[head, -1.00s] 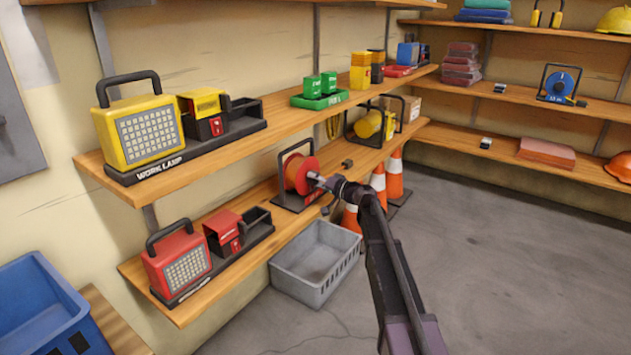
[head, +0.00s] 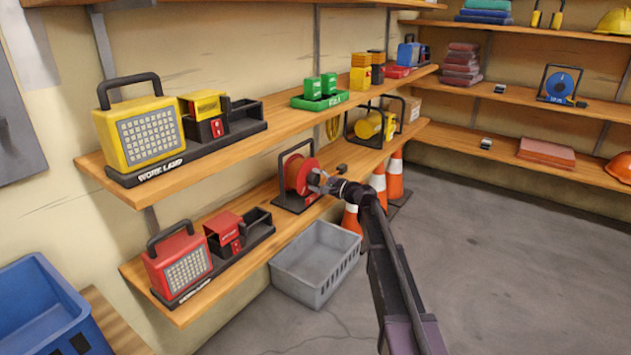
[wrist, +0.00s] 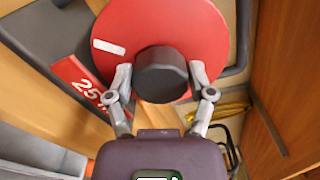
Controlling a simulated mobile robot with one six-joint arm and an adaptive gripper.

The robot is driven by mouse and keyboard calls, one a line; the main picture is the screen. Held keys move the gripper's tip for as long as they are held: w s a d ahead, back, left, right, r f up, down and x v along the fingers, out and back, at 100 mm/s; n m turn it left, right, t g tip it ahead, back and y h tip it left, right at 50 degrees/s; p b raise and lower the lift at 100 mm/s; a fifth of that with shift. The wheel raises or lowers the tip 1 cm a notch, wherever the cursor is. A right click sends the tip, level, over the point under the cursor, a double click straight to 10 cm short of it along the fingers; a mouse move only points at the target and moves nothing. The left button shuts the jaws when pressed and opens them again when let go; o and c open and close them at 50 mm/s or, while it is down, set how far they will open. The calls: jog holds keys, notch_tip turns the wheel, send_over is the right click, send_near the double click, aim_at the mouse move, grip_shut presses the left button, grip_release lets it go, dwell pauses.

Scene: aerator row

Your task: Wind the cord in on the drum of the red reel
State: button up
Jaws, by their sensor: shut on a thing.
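The red reel (head: 298,172) stands in a black frame on the lower left shelf. In the wrist view its round red disc (wrist: 205,35) faces me, with a white mark at its upper left. My gripper (head: 318,181) is at the reel's right side. In the wrist view my gripper (wrist: 160,76) has one finger on each side of a dark round knob (wrist: 162,72) in front of the disc and is shut on it. No cord can be made out on the drum; the disc and my gripper hide much of it.
A small dark block (head: 342,168) lies right of the reel. A yellow reel (head: 370,125) stands farther along, and orange cones (head: 395,178) stand below. A grey crate (head: 318,262) is on the floor under the shelf. The floor at right is clear.

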jog(key=m, duration=0.4)
jog(key=shift+w+r+m, duration=0.1)
jog(key=shift+m, duration=0.2)
jog(key=m, duration=0.4)
dwell(0.4)
jog(key=o, duration=1.1)
jog(key=shift+d, duration=0.15)
jog(key=v, duration=1.1)
jog(key=shift+s+d, duration=0.25)
jog(key=shift+d, duration=0.05)
